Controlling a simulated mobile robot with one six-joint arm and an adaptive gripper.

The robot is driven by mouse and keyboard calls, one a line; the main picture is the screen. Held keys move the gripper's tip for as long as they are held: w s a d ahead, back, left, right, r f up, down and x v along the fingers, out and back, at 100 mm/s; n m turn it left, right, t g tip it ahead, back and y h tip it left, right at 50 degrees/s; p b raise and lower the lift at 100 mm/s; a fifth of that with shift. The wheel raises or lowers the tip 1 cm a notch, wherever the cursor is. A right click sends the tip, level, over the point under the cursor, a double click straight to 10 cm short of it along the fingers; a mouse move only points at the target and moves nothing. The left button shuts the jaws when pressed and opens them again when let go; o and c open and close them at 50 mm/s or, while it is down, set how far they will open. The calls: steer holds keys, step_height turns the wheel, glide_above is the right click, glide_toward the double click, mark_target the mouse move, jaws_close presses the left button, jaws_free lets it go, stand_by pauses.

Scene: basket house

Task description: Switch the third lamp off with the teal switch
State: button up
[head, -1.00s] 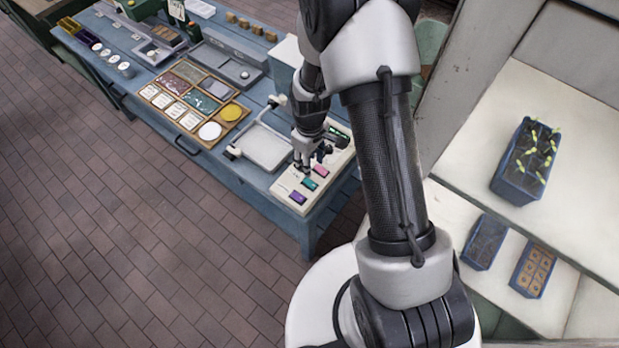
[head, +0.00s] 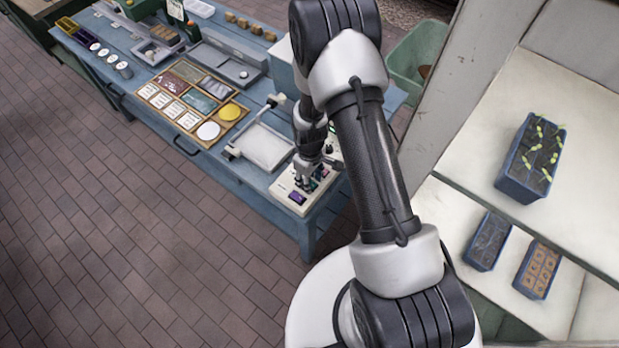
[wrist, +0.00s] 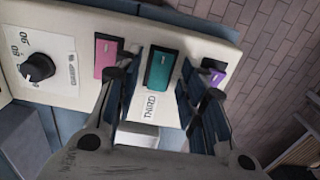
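The cream switch panel (head: 287,183) sits at the right end of the blue bench. In the wrist view the teal switch (wrist: 160,68) lies between a pink switch (wrist: 105,56) and a purple switch (wrist: 212,76). A label reading THIRD (wrist: 149,107) is beside the teal switch. My gripper (wrist: 160,82) is over the panel with its fingers apart and nothing between them. One fingertip is near the pink switch, the other near the purple one; contact cannot be told. In the head view my gripper (head: 305,178) hides most of the switches. I cannot make out the third lamp.
A black dial (wrist: 38,68) is on the panel. A balance-like tray (head: 264,147) and a wooden sample tray (head: 222,128) stand to the left on the bench. A white shelf (head: 480,165) with blue planters (head: 522,185) is at right. The brick floor is clear.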

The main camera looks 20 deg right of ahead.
jaws_close()
stand_by(0.3)
steer(key=shift+w+a+g+h+p, duration=0.1)
steer(key=shift+w+g+h+p, duration=0.1)
steer(key=shift+g+h+p, duration=0.25)
steer(key=shift+o, duration=0.4)
jaws_free()
steer(key=shift+r, duration=0.1)
step_height(320, 180, up, 12)
steer(key=w, duration=0.1)
steer(key=shift+a, duration=0.35)
